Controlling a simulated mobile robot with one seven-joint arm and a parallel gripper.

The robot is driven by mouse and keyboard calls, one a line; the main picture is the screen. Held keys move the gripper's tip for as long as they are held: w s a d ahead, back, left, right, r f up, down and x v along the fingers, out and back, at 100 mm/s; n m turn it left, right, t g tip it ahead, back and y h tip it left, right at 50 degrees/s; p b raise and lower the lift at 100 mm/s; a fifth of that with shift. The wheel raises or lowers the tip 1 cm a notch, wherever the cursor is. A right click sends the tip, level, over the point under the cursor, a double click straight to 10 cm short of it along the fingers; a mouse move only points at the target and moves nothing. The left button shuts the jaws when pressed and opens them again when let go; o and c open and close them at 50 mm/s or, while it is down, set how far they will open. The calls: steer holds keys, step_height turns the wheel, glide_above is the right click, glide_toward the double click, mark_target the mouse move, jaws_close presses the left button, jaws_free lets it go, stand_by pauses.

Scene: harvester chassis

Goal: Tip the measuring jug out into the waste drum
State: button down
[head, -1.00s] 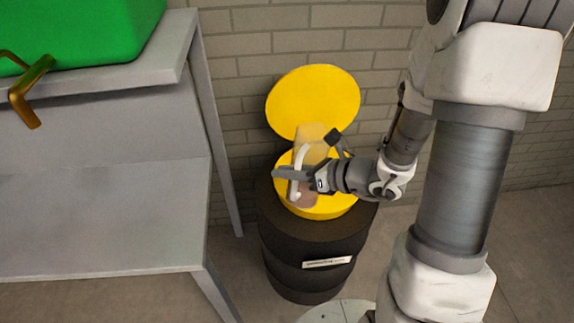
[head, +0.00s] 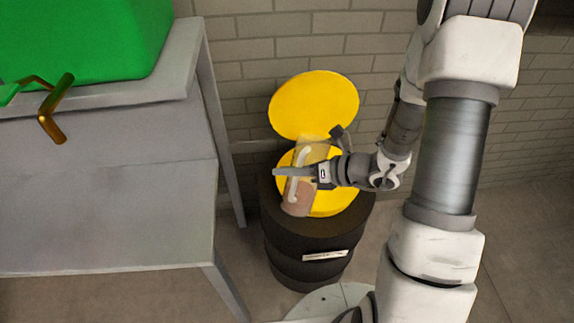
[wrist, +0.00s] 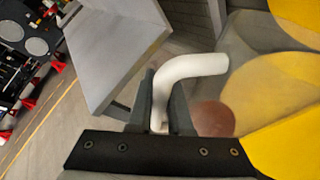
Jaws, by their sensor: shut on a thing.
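The measuring jug (head: 297,197) is clear, with a white handle and brownish contents low inside. In the head view it is over the yellow top of the waste drum (head: 305,238), a dark ribbed drum with its round yellow lid (head: 314,105) standing open behind. My gripper (head: 290,172) is shut on the jug's handle. In the wrist view the white handle (wrist: 188,70) sits between the fingers (wrist: 162,108), and the brown contents (wrist: 212,118) show through the clear wall. The jug seems to lean slightly; its exact tilt is unclear. No stream is visible.
A brick wall (head: 240,60) is close behind the drum. Some floor is bare between bench and drum.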

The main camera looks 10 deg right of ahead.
mark_target(294, 164)
steer(key=shift+w+d+r+m+g+y+p, duration=0.15)
steer(key=shift+r+m+g+y+p, duration=0.35)
steer(key=shift+p, duration=1.25)
steer(key=m+p, duration=0.1)
steer(key=w+m+g+p, duration=0.1)
steer(key=p, duration=0.1)
steer(key=shift+w+d+f+m+y, duration=0.2)
steer(key=shift+d+m+y, duration=0.1)
steer(key=shift+d+y, duration=0.1)
steer(key=shift+w+d+f+m+g+y+p, duration=0.4)
steer(key=shift+w+d+f+m+g, duration=0.1)
steer(key=shift+w+f+m, duration=0.35)
steer(key=shift+w+d+f+m+y+b, duration=0.3)
steer(key=shift+w+f+m+b, duration=0.1)
steer(key=shift+w+f, duration=0.1)
steer(key=shift+w+d+f+m+y+b, duration=0.25)
steer(key=shift+w+d+f+m, duration=0.1)
steer(key=shift+w+f, duration=0.15)
steer(key=shift+w+d+r+m+g+y+b, duration=0.15)
steer(key=shift+w+d+r+m+y, duration=0.25)
steer(key=shift+w+m, duration=0.3)
steer(key=shift+w+d+r+m+g+y+b, duration=0.1)
steer(key=shift+w+d+r+m+g+y, duration=0.1)
steer(key=shift+w+d+r+m, duration=0.45)
steer(key=shift+w+d+r+m+g+y+b, duration=0.15)
steer(key=shift+w+d+m+y, duration=0.25)
steer(key=shift+w, duration=0.55)
steer(key=shift+a+f, duration=0.1)
steer(key=shift+f, duration=0.1)
